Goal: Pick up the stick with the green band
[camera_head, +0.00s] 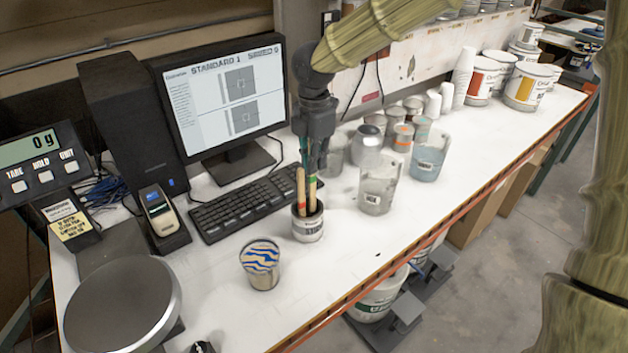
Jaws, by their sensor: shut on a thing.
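A small white labelled pot (308,230) stands on the bench, left of the middle. Wooden sticks stand upright in it. The stick with the green band (312,190) is on the right, its lower end hidden inside the pot. A stick with a red-orange band (301,190) stands close beside it on the left. My gripper (313,165) points down from above and is shut on the upper part of the green-banded stick. The fingers hide the stick's top.
A keyboard (240,210) and monitor (222,95) are at left. A tin with blue-streaked contents (262,265) stands in front. Clear beakers (378,190) and several cans are right of the pot. A round scale plate (122,302) is front left.

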